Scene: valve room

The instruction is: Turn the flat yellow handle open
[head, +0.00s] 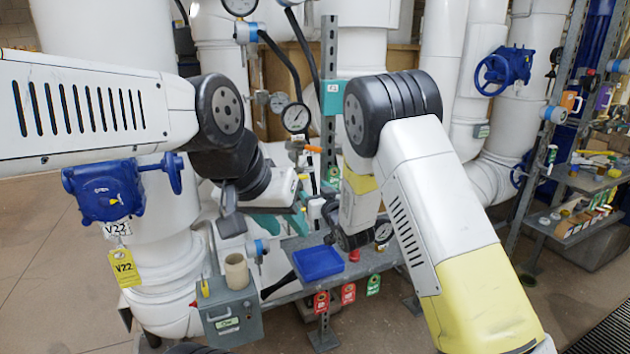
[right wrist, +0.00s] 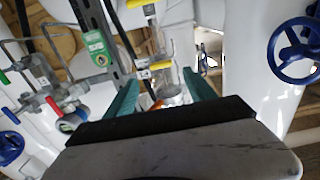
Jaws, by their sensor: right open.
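In the right wrist view a flat yellow handle (right wrist: 161,65) shows beyond the fingertips, beside clear glass-like fittings. Another yellow piece (right wrist: 152,9) shows above it. My right gripper (right wrist: 160,92) is open, its teal fingers apart on either side of the lower handle in the picture; nothing is seen between them in a grip, and the handle looks apart from them. In the head view my right forearm hides most of this area. My left gripper (head: 275,222) is low beside the white pipe; its fingertips are partly hidden, so its opening is unclear.
A grey metal post (head: 329,130) stands close to the work area. A blue tray (head: 318,262) lies on the shelf below. A blue handwheel (right wrist: 294,50) is at the right of the wrist view. Red and blue handled taps (right wrist: 53,105) stand at its left.

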